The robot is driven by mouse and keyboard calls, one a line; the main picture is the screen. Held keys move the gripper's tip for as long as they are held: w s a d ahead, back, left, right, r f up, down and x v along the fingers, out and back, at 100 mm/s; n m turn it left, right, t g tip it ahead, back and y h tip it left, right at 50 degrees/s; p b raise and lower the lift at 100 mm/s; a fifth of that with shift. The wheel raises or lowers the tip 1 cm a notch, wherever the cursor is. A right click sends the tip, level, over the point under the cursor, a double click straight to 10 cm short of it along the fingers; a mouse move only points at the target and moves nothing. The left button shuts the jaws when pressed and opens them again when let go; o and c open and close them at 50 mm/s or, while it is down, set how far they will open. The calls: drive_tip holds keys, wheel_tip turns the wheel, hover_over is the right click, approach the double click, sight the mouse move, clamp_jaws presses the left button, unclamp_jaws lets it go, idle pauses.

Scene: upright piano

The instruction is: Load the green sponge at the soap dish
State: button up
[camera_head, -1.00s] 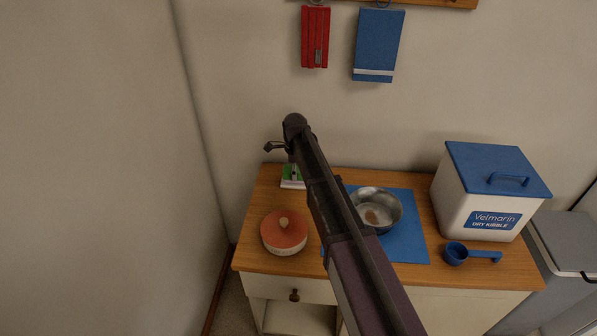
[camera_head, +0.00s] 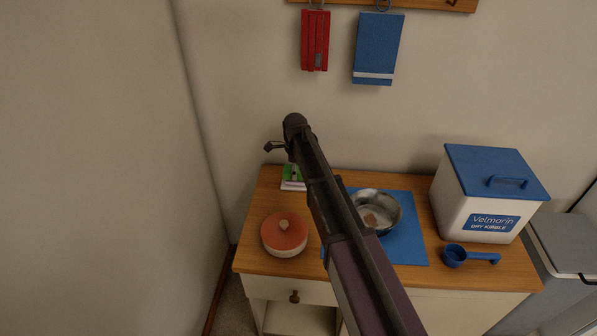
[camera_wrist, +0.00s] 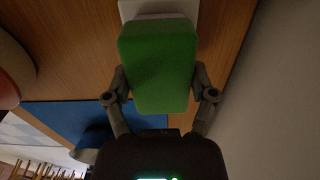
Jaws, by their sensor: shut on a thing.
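The green sponge (camera_wrist: 158,65) fills the top middle of the wrist view, between the two fingers of my gripper (camera_wrist: 160,95), which is shut on it. A pale edge, probably the soap dish (camera_wrist: 150,8), shows just beyond the sponge's far end; whether they touch is unclear. In the head view the sponge (camera_head: 289,172) is a small green patch at the back left of the cabinet top, with a whitish edge in front of it. My arm partly hides that spot and my fingers there.
A lidded red-orange pot (camera_head: 284,235) stands in front of the sponge. A metal bowl (camera_head: 391,222) sits on a blue mat (camera_head: 408,250) to the right. Further right are a blue scoop (camera_head: 454,256) and a kibble bin (camera_head: 460,205). The wall is close behind.

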drive_tip(key=shift+r+p, duration=2.75)
drive_tip(key=shift+r, duration=0.2)
wheel_tip(320, 180, up, 13)
drive_tip(key=p, duration=1.2)
drive_tip(key=shift+p, duration=0.4)
